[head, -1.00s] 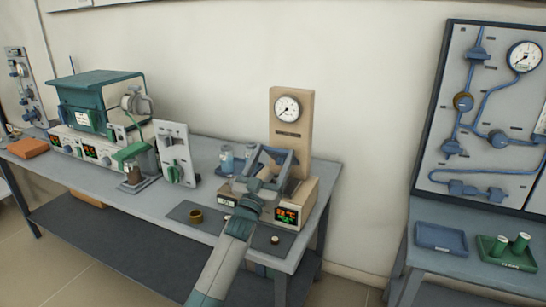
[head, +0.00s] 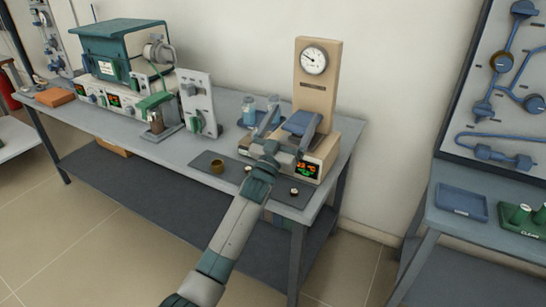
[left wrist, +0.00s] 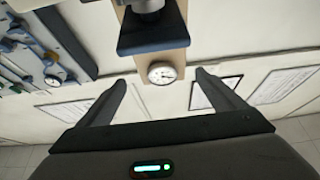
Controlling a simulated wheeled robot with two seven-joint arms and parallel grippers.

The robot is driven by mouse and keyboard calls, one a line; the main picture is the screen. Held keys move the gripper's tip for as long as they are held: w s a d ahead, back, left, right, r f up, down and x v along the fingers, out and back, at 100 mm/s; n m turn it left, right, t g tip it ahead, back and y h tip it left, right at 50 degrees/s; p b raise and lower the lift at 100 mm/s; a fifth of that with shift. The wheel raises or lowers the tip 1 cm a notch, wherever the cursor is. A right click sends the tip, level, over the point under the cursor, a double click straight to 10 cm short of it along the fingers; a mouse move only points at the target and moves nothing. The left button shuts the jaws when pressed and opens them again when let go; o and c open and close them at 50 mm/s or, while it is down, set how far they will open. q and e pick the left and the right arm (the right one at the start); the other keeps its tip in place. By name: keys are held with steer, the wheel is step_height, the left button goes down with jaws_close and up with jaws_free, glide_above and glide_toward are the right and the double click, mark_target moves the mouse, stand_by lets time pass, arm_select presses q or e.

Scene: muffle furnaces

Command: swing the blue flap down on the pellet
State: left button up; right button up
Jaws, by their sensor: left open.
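The blue flap (head: 302,122) is on the beige press with a dial on its upright; it looks raised and tilted. It also shows in the left wrist view (left wrist: 152,32) as a dark blue block past my fingers. My left gripper (head: 287,126) is in front of the press with its fingers spread, close to the flap. In the left wrist view the open fingers (left wrist: 160,80) have nothing between them, and I see no contact with the flap. The pellet cannot be made out; the gripper and flap cover the press's middle.
The press's dial (head: 313,60) and lit display (head: 307,170) face me. A brass cup (head: 217,166) stands on a dark mat left of the gripper. Bottles (head: 249,110) stand behind. A green furnace (head: 120,50) is further left. A blue tray (head: 461,201) lies on the right table.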

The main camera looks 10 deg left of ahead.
arm_select(q)
steer(key=b+v, duration=0.1)
steer(key=v, duration=1.3)
steer(key=shift+f, duration=0.15)
arm_select(e)
steer(key=shift+w+a+r, duration=0.1)
steer(key=shift+w+r, duration=0.05)
steer(key=shift+r, duration=0.85)
steer(key=shift+w+r, duration=0.15)
steer(key=shift+r, duration=0.8)
